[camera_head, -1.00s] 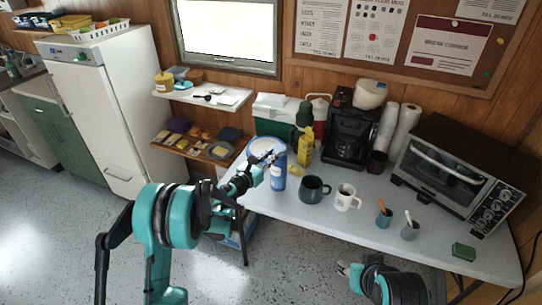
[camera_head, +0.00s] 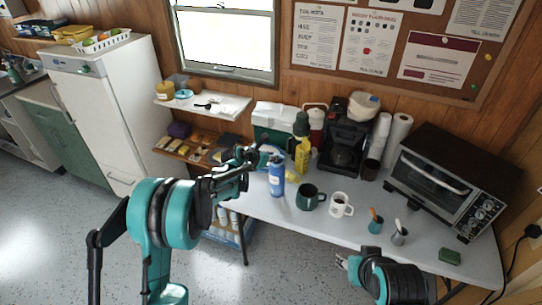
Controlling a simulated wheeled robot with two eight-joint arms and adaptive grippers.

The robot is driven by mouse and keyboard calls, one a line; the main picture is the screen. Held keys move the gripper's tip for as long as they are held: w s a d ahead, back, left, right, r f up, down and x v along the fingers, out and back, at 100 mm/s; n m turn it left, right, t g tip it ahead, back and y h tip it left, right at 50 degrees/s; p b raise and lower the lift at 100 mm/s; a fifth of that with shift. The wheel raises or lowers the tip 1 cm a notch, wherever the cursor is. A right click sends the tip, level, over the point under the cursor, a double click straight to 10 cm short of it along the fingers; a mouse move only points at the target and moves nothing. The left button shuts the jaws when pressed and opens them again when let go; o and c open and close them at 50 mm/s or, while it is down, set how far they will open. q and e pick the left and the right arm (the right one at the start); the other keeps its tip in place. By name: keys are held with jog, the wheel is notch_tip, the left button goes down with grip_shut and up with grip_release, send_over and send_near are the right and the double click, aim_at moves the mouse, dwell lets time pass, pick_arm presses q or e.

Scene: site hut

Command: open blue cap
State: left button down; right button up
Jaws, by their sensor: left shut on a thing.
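A blue bottle (camera_head: 277,180) with a pale label stands upright near the left end of the table. My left gripper (camera_head: 266,158) is at the bottle's top, shut on the blue cap. The cap is mostly hidden by the fingers, and I cannot tell whether it is still on the bottle. My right gripper (camera_head: 344,261) hangs in front of the table's front edge, away from the bottle. Its fingers are too small to read.
A dark green mug (camera_head: 307,198) and a white mug (camera_head: 340,204) stand right of the bottle. A yellow bottle (camera_head: 301,156), green cooler (camera_head: 272,122) and coffee maker (camera_head: 343,147) stand behind. A toaster oven (camera_head: 440,180) fills the right.

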dwell(0.4)
pick_arm(q)
jog(key=c, duration=1.5)
grip_release()
jog(key=v, duration=1.2)
jog(key=shift+w, duration=0.1)
